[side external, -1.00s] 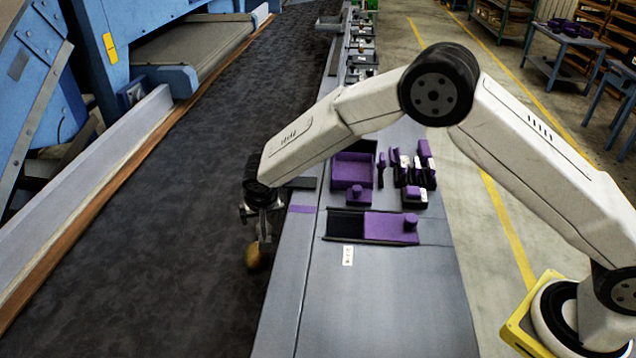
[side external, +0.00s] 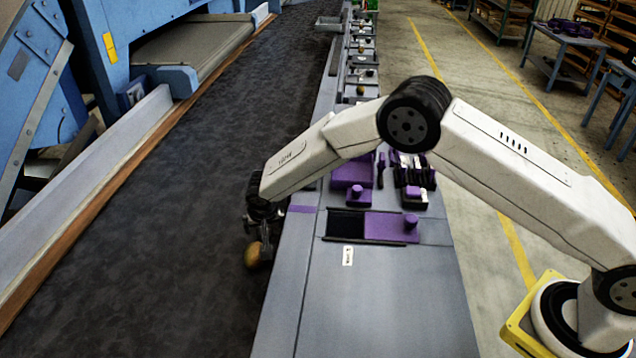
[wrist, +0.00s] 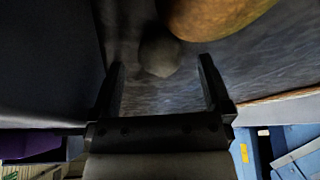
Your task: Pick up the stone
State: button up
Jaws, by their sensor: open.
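The stone (wrist: 159,54) is a dull grey, rounded lump in the wrist view. It lies on the dark belt just ahead of and partly between my fingertips, with a gap on each side. My gripper (wrist: 161,62) is open and empty, one finger left and one right of the stone. A yellow-brown potato (wrist: 215,14) lies beside the stone, cut off by the top edge. In the side view my gripper (side external: 262,232) is low over the belt, close to the potato (side external: 252,255). I cannot make out the stone clearly there.
The dark belt (side external: 130,260) is wide and clear to the left. A grey bench (side external: 370,300) runs close along its right edge. It carries a purple sliding cover (side external: 390,227), a purple bin (side external: 350,172) and several small tools.

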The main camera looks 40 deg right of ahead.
jog(key=shift+x, duration=0.85)
grip_shut()
